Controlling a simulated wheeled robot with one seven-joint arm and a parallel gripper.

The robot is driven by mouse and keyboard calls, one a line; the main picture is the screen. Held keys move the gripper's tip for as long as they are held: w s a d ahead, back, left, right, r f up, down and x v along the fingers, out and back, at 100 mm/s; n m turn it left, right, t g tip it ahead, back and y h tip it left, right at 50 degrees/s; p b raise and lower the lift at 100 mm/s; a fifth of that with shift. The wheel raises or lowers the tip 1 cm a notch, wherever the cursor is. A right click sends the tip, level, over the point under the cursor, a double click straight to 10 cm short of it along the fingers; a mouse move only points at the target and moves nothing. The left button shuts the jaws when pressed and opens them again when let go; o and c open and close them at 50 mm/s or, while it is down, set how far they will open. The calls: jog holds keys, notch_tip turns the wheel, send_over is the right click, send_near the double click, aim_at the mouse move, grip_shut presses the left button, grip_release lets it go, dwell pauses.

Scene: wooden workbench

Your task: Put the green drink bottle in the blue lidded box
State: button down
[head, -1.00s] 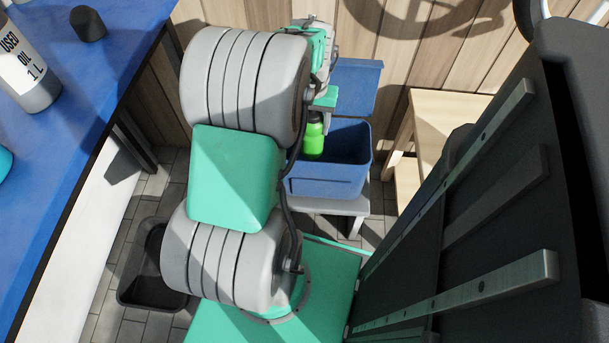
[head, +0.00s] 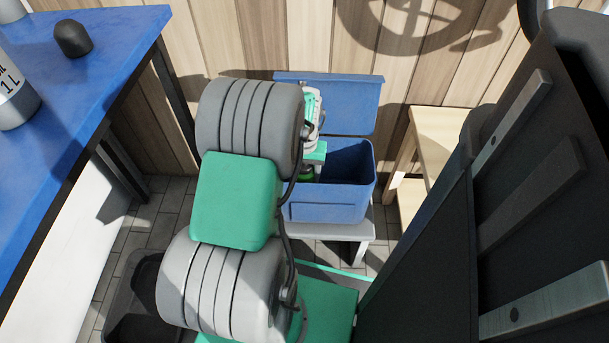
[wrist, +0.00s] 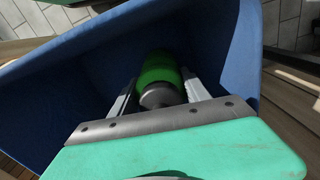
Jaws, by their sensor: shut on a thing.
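The blue lidded box (head: 325,205) stands on a small grey bench with its lid (head: 345,103) raised at the back. In the wrist view the box's inner wall (wrist: 222,48) surrounds the fingers. My gripper (wrist: 158,92) is inside the box opening, shut on the green drink bottle (wrist: 158,66). The bottle's grey cap end is towards the wrist camera. In the head view only a sliver of the green bottle (head: 307,172) shows below the gripper, and my arm hides the rest. I cannot tell whether the bottle touches the box floor.
A blue workbench (head: 95,75) is at the left with a white bottle (head: 15,95) and a dark knob-shaped object (head: 73,38) on it. A wooden stool (head: 437,125) stands right of the box. A black bin (head: 135,300) is on the floor at lower left.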

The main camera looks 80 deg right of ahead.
jog(key=shift+f, duration=0.1)
jog(key=c, duration=0.5)
grip_release()
notch_tip(320, 180, up, 12)
jog(key=p, duration=0.4)
jog(key=shift+p, duration=0.4)
